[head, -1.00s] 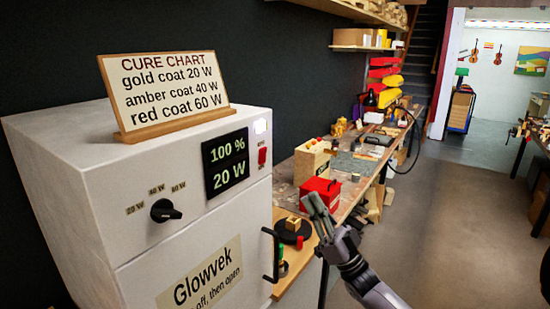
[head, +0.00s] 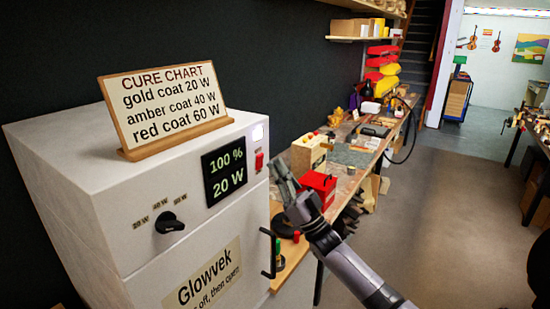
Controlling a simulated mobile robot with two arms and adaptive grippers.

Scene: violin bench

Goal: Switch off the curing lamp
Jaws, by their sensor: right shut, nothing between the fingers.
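The curing lamp is a white cabinet (head: 110,240) labelled Glowvek at the left. Its dark display (head: 224,168) reads 100 % and 20 W. A red switch (head: 259,162) sits right of the display, below a small bright white light (head: 258,134). A black dial (head: 169,223) sits below marks for 20, 40 and 60 W. A black door handle (head: 268,253) is at the cabinet's right edge. My right gripper (head: 281,172) is shut and empty, just right of the red switch in the picture; I cannot tell the gap in depth. My left gripper is not in view.
A cure chart (head: 165,105) stands on the cabinet's top. Behind my right arm, a workbench (head: 345,180) holds a red box (head: 318,188), a wooden box (head: 308,154) and several tools. The floor (head: 450,220) right of the bench is clear.

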